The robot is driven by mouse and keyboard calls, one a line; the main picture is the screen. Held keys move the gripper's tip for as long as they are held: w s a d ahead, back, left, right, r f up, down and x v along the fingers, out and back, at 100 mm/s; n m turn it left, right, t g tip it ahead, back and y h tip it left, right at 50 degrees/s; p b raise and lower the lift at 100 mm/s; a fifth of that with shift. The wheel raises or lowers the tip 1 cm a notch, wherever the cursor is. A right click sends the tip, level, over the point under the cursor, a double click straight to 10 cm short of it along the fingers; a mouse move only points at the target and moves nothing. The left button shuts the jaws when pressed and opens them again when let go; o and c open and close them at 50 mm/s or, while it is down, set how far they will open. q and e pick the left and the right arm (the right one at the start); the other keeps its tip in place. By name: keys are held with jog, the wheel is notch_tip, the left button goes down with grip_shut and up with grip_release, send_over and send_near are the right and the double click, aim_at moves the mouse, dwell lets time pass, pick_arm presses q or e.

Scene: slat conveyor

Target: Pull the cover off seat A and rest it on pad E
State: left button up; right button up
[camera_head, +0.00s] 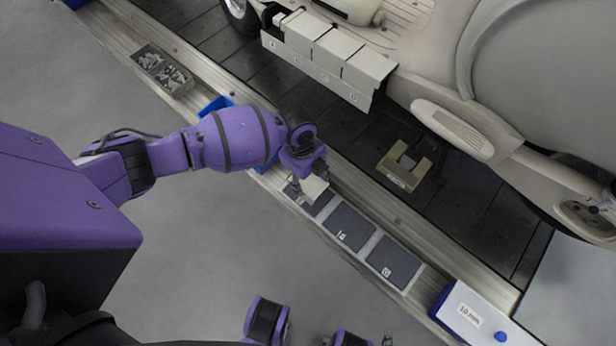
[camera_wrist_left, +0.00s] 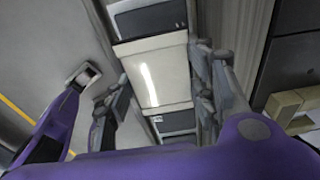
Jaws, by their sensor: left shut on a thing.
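My left gripper (camera_head: 311,187) is shut on a pale cover (camera_head: 316,188). In the left wrist view the cover (camera_wrist_left: 152,72) sits between the two fingers (camera_wrist_left: 160,88). It is over the upper-left end of the pad strip (camera_head: 405,290), at the dark pad (camera_head: 323,204) taken as pad E; its label is hidden. I cannot tell whether the cover touches the pad. Seat A (camera_head: 271,44), at the left end of the seat row, has no wide cover on top. Pale covers (camera_head: 336,50) sit on the seats beside it.
Two more dark pads (camera_head: 350,226) lie bare along the strip. A tan U-shaped block (camera_head: 404,166) rests on the dark slats. A grey parts bin (camera_head: 161,70) and a blue bin (camera_head: 216,104) stand on the rail up-left. A white and blue box (camera_head: 482,318) is lower right.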

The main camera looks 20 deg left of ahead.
pick_arm(q)
jog(key=shift+f, duration=0.35)
jog(key=shift+f, duration=0.3)
dwell(0.7)
jog(key=shift+f, duration=0.2)
dwell(0.9)
jog(key=o, duration=1.3)
jog(key=shift+o, duration=0.2)
notch_tip(320, 180, up, 12)
jog(key=a, duration=0.1)
jog(key=shift+w+a, duration=0.2)
jog(key=shift+w, duration=0.05)
